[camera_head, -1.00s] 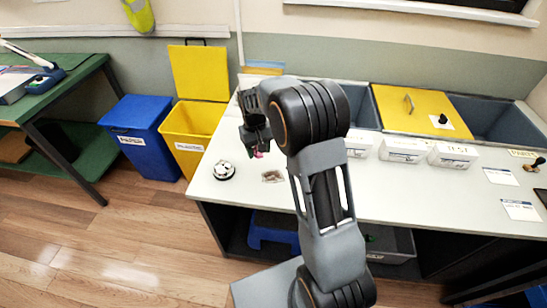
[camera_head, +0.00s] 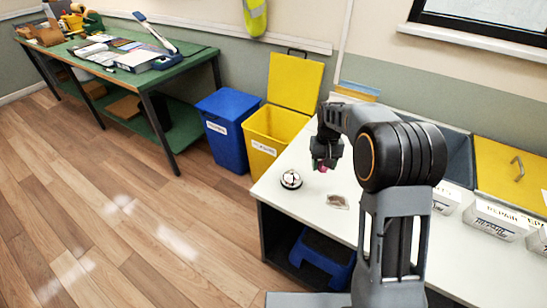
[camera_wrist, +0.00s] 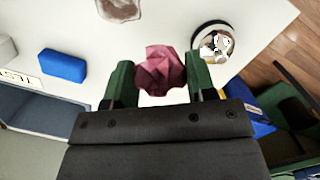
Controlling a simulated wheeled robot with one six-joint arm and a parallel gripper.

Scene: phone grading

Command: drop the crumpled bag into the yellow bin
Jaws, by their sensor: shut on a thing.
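The crumpled bag (camera_wrist: 161,70) is dark pink and sits between the two green fingers of my gripper (camera_wrist: 160,82) in the wrist view. My gripper is shut on it. In the head view my gripper (camera_head: 325,160) hangs over the left end of the white table, and only a small pink bit of the bag shows below it. The yellow bin (camera_head: 268,140) stands on the floor beyond the table's left end, left of my gripper. Its yellow lid (camera_head: 295,83) is raised against the wall and the top is open.
A blue bin (camera_head: 226,142) stands left of the yellow bin. White boxes stand farther right. The wooden floor at left is clear.

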